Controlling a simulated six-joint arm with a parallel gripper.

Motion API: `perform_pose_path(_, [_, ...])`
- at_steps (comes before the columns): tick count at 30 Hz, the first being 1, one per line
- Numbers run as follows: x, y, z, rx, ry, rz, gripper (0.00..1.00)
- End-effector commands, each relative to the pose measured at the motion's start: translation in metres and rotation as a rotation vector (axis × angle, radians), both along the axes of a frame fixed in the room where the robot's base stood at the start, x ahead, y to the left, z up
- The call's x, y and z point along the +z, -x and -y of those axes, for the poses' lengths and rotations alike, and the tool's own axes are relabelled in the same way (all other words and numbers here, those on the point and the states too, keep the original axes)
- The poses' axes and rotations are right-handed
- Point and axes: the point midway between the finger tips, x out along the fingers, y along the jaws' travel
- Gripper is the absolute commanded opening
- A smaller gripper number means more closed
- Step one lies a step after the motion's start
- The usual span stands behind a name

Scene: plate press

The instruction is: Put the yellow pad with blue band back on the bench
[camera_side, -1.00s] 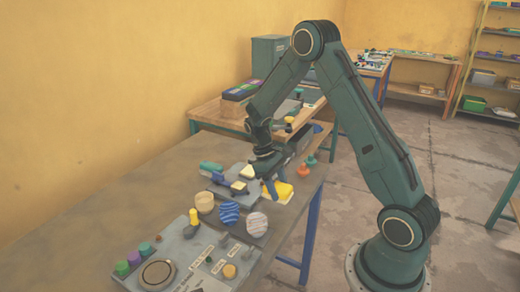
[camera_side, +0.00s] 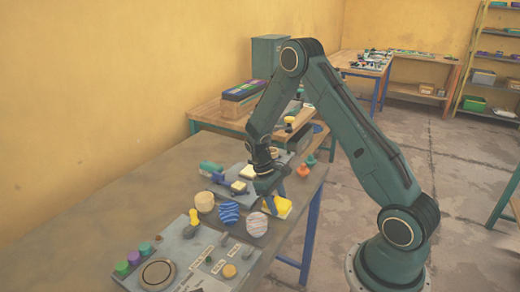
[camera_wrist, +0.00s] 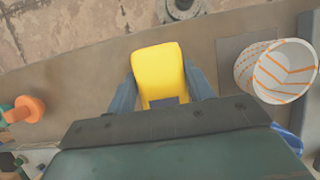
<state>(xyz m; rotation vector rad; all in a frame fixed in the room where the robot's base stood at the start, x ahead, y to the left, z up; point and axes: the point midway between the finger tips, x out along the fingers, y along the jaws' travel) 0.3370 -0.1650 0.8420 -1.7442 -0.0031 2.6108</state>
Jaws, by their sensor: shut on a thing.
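The yellow pad (camera_side: 283,207) is at the right edge of the bench (camera_side: 130,190) in the side view. In the wrist view the yellow pad (camera_wrist: 158,70) stands out between the two blue-grey fingers, with a dark blue patch of its band (camera_wrist: 163,102) at the near end. My gripper (camera_side: 279,194) is shut on the pad, and its fingers also show in the wrist view (camera_wrist: 160,85). The fingers hide part of the pad. I cannot tell whether its underside touches the bench.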

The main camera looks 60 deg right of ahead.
Motion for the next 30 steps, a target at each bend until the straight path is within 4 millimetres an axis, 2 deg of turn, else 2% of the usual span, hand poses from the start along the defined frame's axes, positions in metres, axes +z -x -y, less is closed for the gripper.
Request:
perform_pose_path(10, [-0.003, 0.000, 0.000, 0.000, 0.000, -0.001, 0.34])
perform_pose_path(11, [-0.003, 0.000, 0.000, 0.000, 0.000, 0.000, 0.58])
perform_pose_path(13, [-0.003, 0.000, 0.000, 0.000, 0.000, 0.000, 0.71])
perform_pose_path(14, [-0.003, 0.000, 0.000, 0.000, 0.000, 0.000, 0.74])
perform_pose_path(25, [-0.001, 0.000, 0.000, 0.000, 0.000, 0.000, 0.74])
perform_pose_path(30, [0.008, -0.003, 0.000, 0.000, 0.001, 0.000, 0.74])
